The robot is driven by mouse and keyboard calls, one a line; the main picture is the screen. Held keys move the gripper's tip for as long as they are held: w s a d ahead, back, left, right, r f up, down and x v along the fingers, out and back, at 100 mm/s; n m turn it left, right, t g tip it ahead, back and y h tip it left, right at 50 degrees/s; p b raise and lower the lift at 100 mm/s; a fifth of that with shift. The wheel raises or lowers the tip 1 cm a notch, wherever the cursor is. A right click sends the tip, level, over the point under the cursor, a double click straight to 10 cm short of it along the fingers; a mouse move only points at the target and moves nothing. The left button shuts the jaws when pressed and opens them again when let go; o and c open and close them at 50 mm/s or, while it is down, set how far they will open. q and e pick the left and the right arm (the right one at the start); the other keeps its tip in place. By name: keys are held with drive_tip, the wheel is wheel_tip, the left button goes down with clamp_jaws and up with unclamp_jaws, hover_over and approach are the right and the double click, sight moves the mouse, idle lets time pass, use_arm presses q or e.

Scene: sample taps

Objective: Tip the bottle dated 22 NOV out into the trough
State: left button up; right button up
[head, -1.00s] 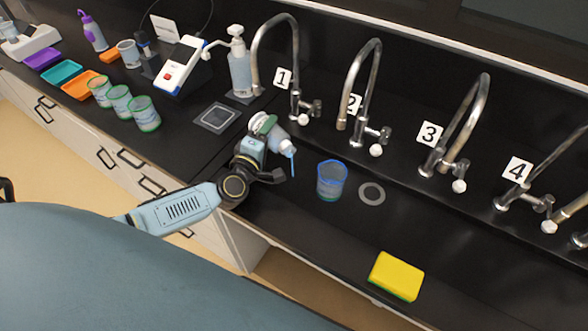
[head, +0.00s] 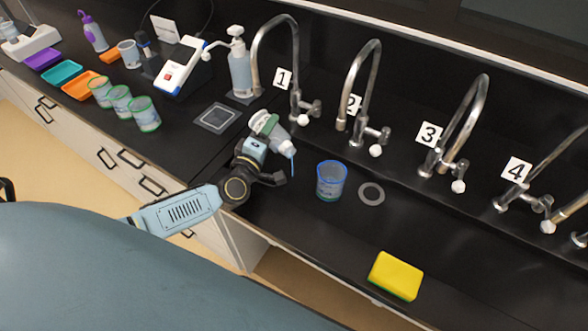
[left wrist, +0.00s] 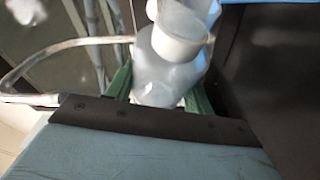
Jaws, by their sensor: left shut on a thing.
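My left gripper (head: 264,130) is shut around a pale, whitish bottle (head: 276,133) held above the left end of the black trough (head: 330,238). The bottle is tipped with its mouth down to the right, and a thin blue stream (head: 293,165) falls from it. In the left wrist view the bottle (left wrist: 170,60) sits between the green fingers (left wrist: 118,82). No date can be read on it. My right gripper is out of view.
A blue-rimmed cup (head: 331,181) and a grey ring (head: 371,193) are right of the stream. A yellow sponge (head: 396,276) lies near the front edge. Numbered taps (head: 300,105) line the back. Several green-rimmed cups (head: 143,114) stand on the left counter.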

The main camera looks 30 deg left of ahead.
use_arm(q)
drive_tip(key=shift+d+r+m, duration=0.1)
drive_tip(key=shift+r+m, duration=0.15)
drive_tip(key=shift+m, duration=0.15)
drive_tip(key=shift+f+n, duration=0.35)
drive_tip(key=shift+n, duration=0.05)
drive_tip(key=shift+a+f+n+g, duration=0.35)
drive_tip(key=shift+f+n+g, duration=0.1)
drive_tip(key=shift+n, duration=0.35)
drive_tip(key=shift+w+a+r+n, duration=0.1)
drive_tip(key=shift+r+n, duration=0.1)
drive_tip(key=shift+n, duration=0.2)
drive_tip(key=shift+g, duration=0.25)
